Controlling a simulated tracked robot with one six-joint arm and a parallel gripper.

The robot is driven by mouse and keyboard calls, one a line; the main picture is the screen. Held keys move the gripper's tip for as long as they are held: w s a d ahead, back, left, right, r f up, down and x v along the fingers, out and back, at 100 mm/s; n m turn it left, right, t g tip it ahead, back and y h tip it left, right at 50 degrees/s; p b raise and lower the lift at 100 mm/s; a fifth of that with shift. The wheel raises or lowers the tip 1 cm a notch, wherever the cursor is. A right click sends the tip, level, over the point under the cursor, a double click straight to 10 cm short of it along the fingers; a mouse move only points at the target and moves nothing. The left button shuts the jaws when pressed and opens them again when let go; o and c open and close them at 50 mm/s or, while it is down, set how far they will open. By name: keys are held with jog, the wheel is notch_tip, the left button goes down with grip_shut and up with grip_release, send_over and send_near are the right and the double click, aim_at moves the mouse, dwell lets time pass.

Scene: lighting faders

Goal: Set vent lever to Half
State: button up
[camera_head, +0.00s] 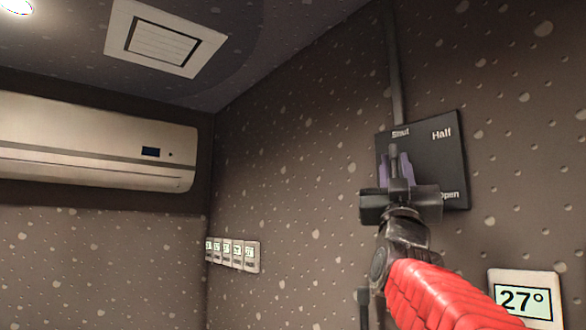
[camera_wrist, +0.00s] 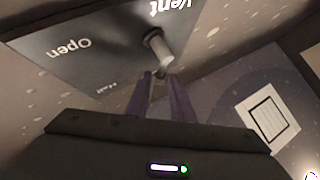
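The dark square vent panel (camera_head: 448,160) is on the wall at the right of the head view, with labels reading Half, Open and what looks like Shut. My gripper (camera_head: 396,165) is in front of its left part and hides most of the lever there. In the wrist view the panel (camera_wrist: 85,60) shows Open, Vent and a foreshortened Half. The grey, rod-like vent lever (camera_wrist: 159,46) sticks out from it. My gripper's purple fingers (camera_wrist: 160,84) are apart, with a narrow gap, tips close to the lever's end.
A display reading 27° (camera_head: 526,298) is on the wall below the panel. A conduit (camera_head: 393,60) runs up from the panel. An air conditioner (camera_head: 90,145) and ceiling vent (camera_head: 163,38) are clear of my arm.

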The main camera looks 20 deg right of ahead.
jog(key=shift+x, duration=1.1)
jog(key=shift+c, duration=0.7)
grip_shut()
